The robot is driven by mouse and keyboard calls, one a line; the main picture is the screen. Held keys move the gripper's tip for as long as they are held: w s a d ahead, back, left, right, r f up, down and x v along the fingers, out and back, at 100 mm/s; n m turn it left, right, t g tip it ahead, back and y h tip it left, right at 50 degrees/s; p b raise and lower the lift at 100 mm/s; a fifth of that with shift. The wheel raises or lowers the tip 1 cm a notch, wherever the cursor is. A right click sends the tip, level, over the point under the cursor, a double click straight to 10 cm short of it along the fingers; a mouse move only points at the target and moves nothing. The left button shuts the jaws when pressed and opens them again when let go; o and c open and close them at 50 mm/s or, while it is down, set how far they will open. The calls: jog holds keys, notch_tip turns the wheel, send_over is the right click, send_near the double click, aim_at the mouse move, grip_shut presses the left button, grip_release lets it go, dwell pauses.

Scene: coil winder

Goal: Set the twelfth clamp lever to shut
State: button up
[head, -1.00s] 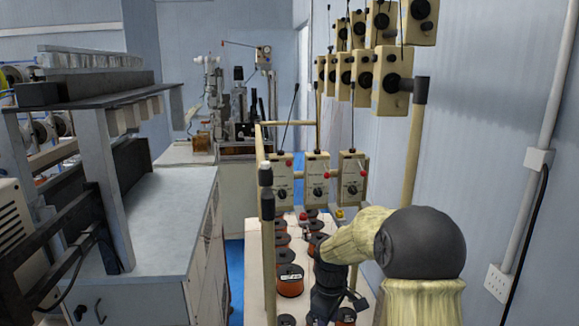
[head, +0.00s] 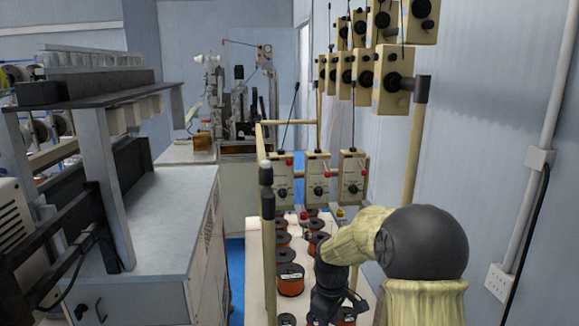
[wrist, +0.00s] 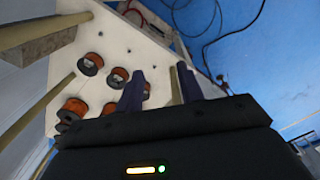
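I cannot pick out the twelfth clamp lever in either view. Cream boxes with black knobs (head: 320,190) stand in a row on the frame behind the spools, with more boxes (head: 394,82) higher at the right. My gripper (head: 335,305) hangs low over the spool board in the head view, partly cut off by the lower edge. In the wrist view my gripper (wrist: 160,88) has its two dark fingers apart, with nothing seen held between them. The copper spools there lie beyond and left of the fingers.
Copper wire spools (head: 290,280) stand in rows on the pale board (wrist: 105,35). A beige post (head: 267,220) rises at the board's near left. A grey cabinet (head: 150,230) stands left, across a strip of blue floor (head: 235,270). The wall is close at right.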

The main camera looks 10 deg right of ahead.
jog(key=s+a+r+m+t, duration=0.1)
jog(key=s+m, duration=0.3)
jog(key=s, duration=0.5)
jog(key=s+a+m+t, duration=0.1)
jog(key=s+m, duration=0.4)
jog(key=s, duration=0.4)
jog(key=shift+r+m+t, duration=0.3)
jog(key=shift+r, duration=0.1)
jog(key=shift+w, duration=0.1)
